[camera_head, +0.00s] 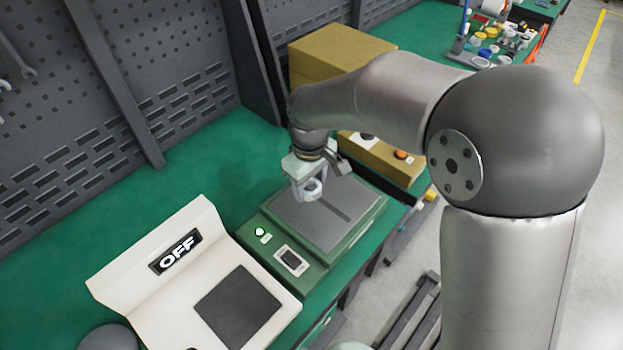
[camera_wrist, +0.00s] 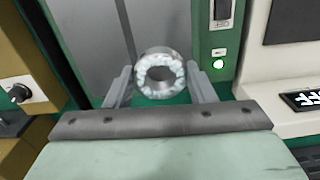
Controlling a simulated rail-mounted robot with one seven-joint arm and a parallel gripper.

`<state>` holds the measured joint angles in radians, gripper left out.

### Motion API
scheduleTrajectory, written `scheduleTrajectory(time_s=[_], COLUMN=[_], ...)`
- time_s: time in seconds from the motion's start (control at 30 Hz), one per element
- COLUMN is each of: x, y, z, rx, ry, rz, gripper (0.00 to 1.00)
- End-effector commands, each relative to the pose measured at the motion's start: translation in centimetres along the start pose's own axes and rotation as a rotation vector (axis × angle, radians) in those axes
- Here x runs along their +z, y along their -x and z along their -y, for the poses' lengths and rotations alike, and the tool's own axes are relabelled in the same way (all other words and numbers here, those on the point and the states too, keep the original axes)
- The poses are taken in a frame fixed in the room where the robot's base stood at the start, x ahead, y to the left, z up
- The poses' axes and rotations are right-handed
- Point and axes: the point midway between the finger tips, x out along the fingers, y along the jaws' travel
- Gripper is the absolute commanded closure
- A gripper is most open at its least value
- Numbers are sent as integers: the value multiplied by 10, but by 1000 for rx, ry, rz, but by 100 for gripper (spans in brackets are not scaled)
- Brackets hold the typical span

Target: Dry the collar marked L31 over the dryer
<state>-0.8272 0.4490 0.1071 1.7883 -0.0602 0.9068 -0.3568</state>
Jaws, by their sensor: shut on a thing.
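My gripper (camera_head: 308,187) is shut on a metal ring-shaped collar (camera_head: 314,190), above the grey plate of the green device (camera_head: 258,247). In the wrist view the collar (camera_wrist: 143,78) sits between the fingertips of my gripper (camera_wrist: 159,80), its opening facing the camera. White, droplet-like spots line its inner ring. No L31 mark can be read. A cream console (camera_head: 130,290) with a dark square pad and a sign reading OFF stands to the left of the green device. No label shows which device is the dryer.
A tan box (camera_head: 335,48) and a tan control box (camera_head: 405,170) with knobs stand behind the green device. A grey pegboard wall (camera_head: 60,130) rises along the left. The green bench (camera_head: 195,170) is clear between wall and devices. Small bottles and tools lie far back.

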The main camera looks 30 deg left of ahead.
Motion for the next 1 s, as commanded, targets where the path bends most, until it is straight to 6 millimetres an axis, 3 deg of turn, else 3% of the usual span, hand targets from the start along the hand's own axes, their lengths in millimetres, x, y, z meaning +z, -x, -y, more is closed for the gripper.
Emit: scheduleTrajectory(time_s=[0.6, 1.0], x=[1, 0], y=[-66, -74], z=[0, -1], rx=[-1, 0], ry=[-4, -4], rz=[1, -1], gripper=[82, 82])
